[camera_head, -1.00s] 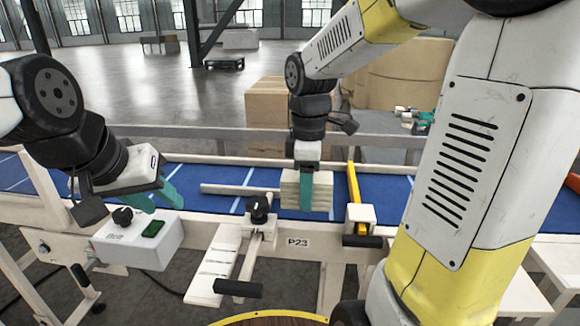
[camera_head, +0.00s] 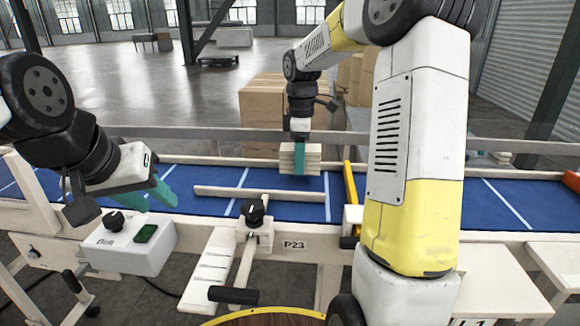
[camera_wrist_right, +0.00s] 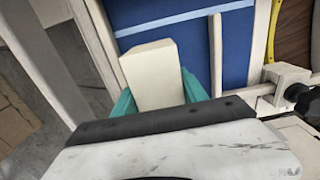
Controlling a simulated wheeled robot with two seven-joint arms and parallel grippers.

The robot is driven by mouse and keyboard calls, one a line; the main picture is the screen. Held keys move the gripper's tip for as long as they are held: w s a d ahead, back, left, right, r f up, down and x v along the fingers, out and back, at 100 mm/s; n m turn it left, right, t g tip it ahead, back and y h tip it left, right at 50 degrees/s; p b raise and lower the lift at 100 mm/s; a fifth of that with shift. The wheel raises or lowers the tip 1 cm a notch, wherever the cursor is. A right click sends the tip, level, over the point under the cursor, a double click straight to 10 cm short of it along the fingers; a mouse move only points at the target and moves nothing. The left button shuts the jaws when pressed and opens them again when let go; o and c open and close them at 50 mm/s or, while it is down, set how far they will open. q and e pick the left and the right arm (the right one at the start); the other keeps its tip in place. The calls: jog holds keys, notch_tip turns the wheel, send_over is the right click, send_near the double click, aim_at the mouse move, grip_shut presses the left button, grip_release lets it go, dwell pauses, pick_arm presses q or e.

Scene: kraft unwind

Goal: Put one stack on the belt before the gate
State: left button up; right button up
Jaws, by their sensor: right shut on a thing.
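A pale layered stack (camera_head: 287,158) is between the teal fingers of my right gripper (camera_head: 300,160), over the far side of the blue belt (camera_head: 260,205). The stack also shows as a cream block (camera_wrist_right: 150,72) between the teal fingers in the right wrist view. I cannot tell whether its underside touches the belt. The yellow gate bar (camera_head: 351,184) stands just right of the stack, across the belt. My left gripper (camera_head: 160,192) points over the near belt edge at the left, beside a white control box; its fingers are partly hidden and hold nothing I can see.
A pale guide bar (camera_head: 265,193) lies along the belt. A knob clamp (camera_head: 254,213) sits on the near rail by the P23 label. Cardboard boxes (camera_head: 268,100) stand behind the far rail.

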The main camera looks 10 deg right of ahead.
jog(key=shift+f, duration=1.75)
jog(key=shift+f, duration=0.2)
jog(key=o, duration=1.5)
jog(key=shift+c, duration=0.2)
jog(key=shift+r, duration=0.1)
